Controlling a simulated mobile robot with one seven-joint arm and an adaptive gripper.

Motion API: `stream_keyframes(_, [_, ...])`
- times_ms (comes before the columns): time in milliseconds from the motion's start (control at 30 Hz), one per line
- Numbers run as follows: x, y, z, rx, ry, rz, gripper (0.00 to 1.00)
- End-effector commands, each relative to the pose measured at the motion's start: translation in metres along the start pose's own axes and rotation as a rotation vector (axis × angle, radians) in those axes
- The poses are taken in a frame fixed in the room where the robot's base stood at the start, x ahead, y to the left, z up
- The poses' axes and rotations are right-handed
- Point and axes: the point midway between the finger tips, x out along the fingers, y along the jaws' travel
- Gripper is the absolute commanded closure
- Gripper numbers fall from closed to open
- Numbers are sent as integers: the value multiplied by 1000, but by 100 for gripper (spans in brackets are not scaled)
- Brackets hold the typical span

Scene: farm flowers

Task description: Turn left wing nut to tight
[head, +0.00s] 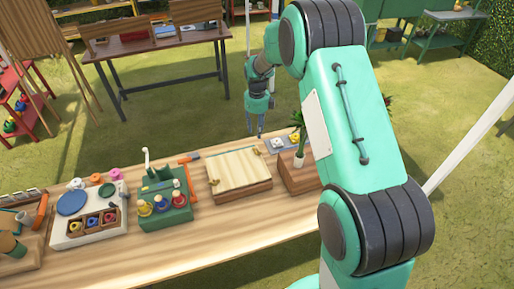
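A wooden press (240,190) with a pale slatted top stands on the long table, right of the middle. A small brass-coloured piece, which looks like the left wing nut (213,183), shows at its left edge. A similar piece, the right wing nut (257,149), shows near its far right corner. Both are too small to tell how tight they are. My teal gripper (256,134) points down above and behind the press's far edge, apart from it. It holds nothing that I can see. The gap between its fingers is too small to read.
A green caddy (165,218) with coloured bottles and an orange-handled tool (188,159) are left of the press. A wooden box (299,183) with a plant and a grey tray (281,146) are to the right. The table's front strip is clear.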

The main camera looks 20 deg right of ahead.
Motion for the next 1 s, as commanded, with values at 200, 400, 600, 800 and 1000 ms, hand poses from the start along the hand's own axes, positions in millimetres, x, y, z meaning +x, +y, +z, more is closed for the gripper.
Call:
stream_keyframes(200, [-2, 0, 0, -350, 0, 0, 63])
stream_keyframes(400, [-2, 0, 0, -677, 0, 0, 63])
stream_keyframes(600, [-3, 0, 0, -1007, 0, 0, 63])
stream_keyframes(800, [-4, 0, 0, -1334, 0, 0, 63])
stream_keyframes(1000, [-5, 0, 0, -1663, 0, 1, 63])
